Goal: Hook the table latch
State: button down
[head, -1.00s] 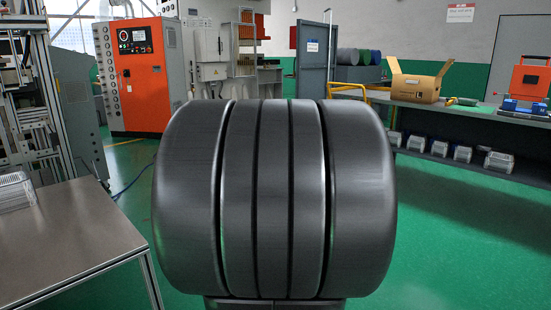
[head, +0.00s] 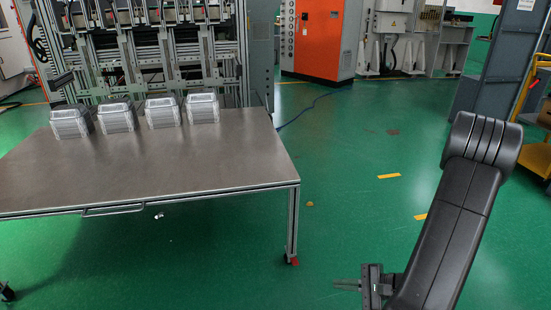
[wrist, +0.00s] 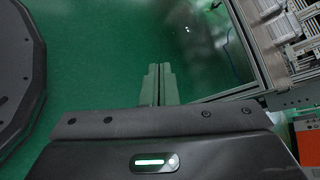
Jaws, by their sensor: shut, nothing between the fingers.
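The metal table (head: 190,165) stands at the left in the head view. A bar-like handle (head: 113,210) runs along its front edge. A small pale metal piece (head: 158,216) hangs just right of it; I cannot tell whether this is the latch or how it is set. My gripper (head: 345,285) is low at the bottom, right of the table and apart from it, pointing left. In the wrist view its two fingers (wrist: 159,72) are together and empty over the green floor. The table's edge (wrist: 226,94) shows to their right.
Several clear plastic containers (head: 115,115) stand in a row along the table's back. A metal rack machine (head: 180,50) is behind it. Open green floor (head: 345,190) lies between the table and my arm. An orange cabinet (head: 325,35) stands farther back.

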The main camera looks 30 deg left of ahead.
jog(key=w+a+f+m+t+y, duration=0.3)
jog(key=w+f+t, duration=0.2)
jog(key=w+f, duration=0.3)
notch_tip(320, 180, down, 2)
jog(key=shift+w+a+y+p, duration=0.15)
jog(key=shift+w+y+p, duration=0.15)
jog(key=shift+p, duration=0.1)
jog(key=shift+w, duration=0.1)
